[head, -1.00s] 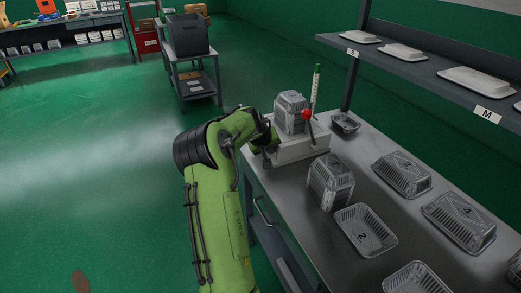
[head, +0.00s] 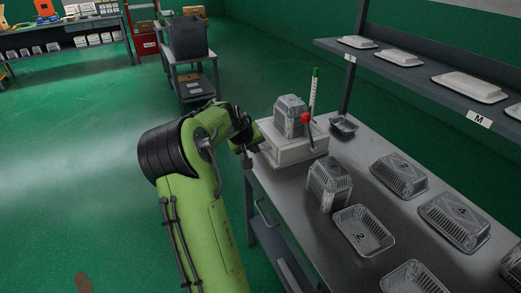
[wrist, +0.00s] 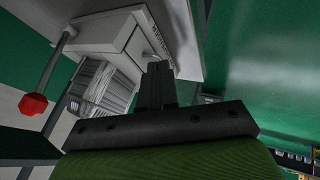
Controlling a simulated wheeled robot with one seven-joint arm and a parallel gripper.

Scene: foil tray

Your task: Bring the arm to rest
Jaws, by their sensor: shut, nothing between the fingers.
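My green arm reaches up from the bottom of the head view and bends toward the left end of the workbench (head: 330,235). My gripper (wrist: 157,85) shows in the wrist view with its dark fingers together and nothing between them. In the head view the gripper is mostly hidden behind the arm's end, near the left side of the white press-like device (head: 295,150). The device has a lever with a red knob (head: 306,118), which also shows in the wrist view (wrist: 33,104). A stack of foil trays (head: 290,115) stands on the device, apart from my gripper.
Another tray stack (head: 329,184), an open tray (head: 364,231) and several upturned numbered trays (head: 399,174) sit on the bench. A shelf with white lids (head: 468,86) runs above. A cart with a grey bin (head: 188,37) stands behind.

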